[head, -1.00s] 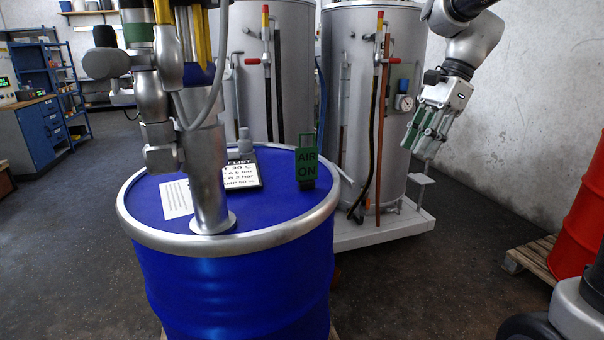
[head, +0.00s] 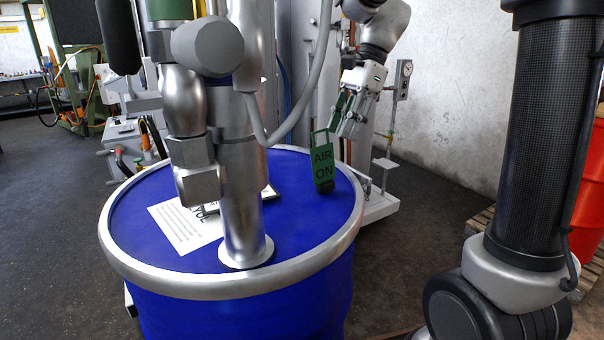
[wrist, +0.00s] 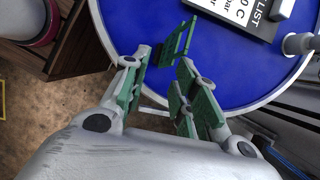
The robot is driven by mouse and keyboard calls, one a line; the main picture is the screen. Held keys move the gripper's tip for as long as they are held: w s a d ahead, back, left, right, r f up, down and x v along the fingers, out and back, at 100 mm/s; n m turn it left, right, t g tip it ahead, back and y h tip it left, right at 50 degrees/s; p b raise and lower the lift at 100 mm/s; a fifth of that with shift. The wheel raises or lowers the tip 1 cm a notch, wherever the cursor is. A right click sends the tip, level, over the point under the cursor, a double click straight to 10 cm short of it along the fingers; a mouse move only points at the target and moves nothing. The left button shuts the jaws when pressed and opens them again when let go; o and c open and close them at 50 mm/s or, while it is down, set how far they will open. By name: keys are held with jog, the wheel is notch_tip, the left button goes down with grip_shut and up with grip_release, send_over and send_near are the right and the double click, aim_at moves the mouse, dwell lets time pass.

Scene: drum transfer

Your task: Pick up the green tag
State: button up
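The green tag (head: 322,160) reads "AIR ON" and has an open loop handle at its top. It stands on the blue drum (head: 292,215), near the right part of the rim. My gripper (head: 347,112) is just right of the tag's handle, coming from behind. In the wrist view, my gripper (wrist: 160,82) is open, with a gap between its green-padded fingers. The tag (wrist: 181,42) is just beyond the fingertips there, seen nearly edge-on. I cannot tell whether a finger touches it.
A metal pump tube (head: 240,190) rises from the drum lid, with a hose beside it. A white paper sheet (head: 185,222) and a dark-framed list board (wrist: 243,15) lie on the lid. Steel tanks stand behind. A red drum (head: 590,190) is at the right.

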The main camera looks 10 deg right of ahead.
send_over(327, 181)
notch_tip(327, 181, down, 7)
jog(key=shift+f, duration=0.1)
grip_shut()
dwell(0.4)
